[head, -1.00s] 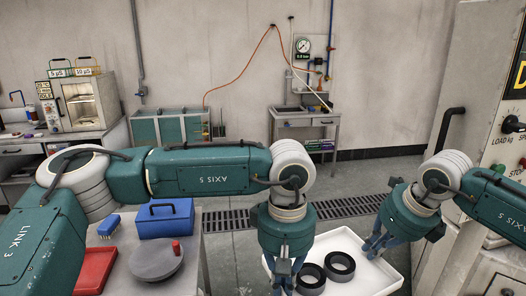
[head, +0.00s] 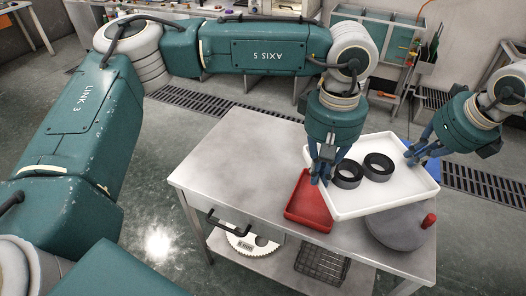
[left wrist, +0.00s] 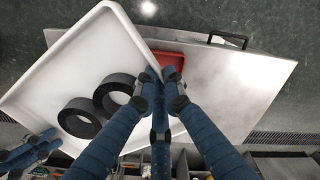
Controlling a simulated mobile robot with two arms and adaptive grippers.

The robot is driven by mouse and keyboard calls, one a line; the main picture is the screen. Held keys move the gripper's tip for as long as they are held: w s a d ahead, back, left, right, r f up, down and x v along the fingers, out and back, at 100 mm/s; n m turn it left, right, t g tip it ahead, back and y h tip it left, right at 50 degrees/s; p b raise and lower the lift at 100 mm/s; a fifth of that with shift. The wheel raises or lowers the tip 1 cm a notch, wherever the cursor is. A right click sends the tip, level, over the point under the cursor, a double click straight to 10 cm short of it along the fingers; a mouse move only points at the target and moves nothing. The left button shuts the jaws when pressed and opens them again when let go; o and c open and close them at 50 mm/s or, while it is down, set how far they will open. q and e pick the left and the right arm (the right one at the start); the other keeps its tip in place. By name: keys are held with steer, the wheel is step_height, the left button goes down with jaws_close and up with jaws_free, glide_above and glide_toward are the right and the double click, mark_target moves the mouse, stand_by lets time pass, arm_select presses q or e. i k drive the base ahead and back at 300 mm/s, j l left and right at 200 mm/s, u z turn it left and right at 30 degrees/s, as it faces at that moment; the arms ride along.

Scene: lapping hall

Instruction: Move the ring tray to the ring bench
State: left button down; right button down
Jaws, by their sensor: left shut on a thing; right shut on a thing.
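The white ring tray (head: 352,207) has a low rim and carries two black rings, a left one (head: 347,176) and a right one (head: 379,166), side by side. My left gripper (head: 318,178) is shut on its left edge; my right gripper (head: 411,157) is shut on its far right edge. The tray overlaps the right part of a steel-topped bench (head: 235,155) and looks held above it. In the left wrist view, the left fingers (left wrist: 158,82) are at the rim of the tray (left wrist: 75,60), with both rings inside.
A red shallow tray (head: 308,212) lies on the bench, partly under the white tray. A grey disc (head: 395,228) with a red knob (head: 429,220) sits at the right end. The bench's left half is bare. A toothed disc and wire basket (head: 322,262) are on the lower shelf.

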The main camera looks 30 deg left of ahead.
mark_target(241, 159)
steer(key=i+j+u, duration=0.2)
steer(key=j, duration=0.2)
steer(key=i+j+u, duration=0.2)
steer(key=j, duration=0.2)
steer(key=i+j+u, duration=0.15)
steer(key=i+j, duration=0.1)
steer(key=j, duration=0.1)
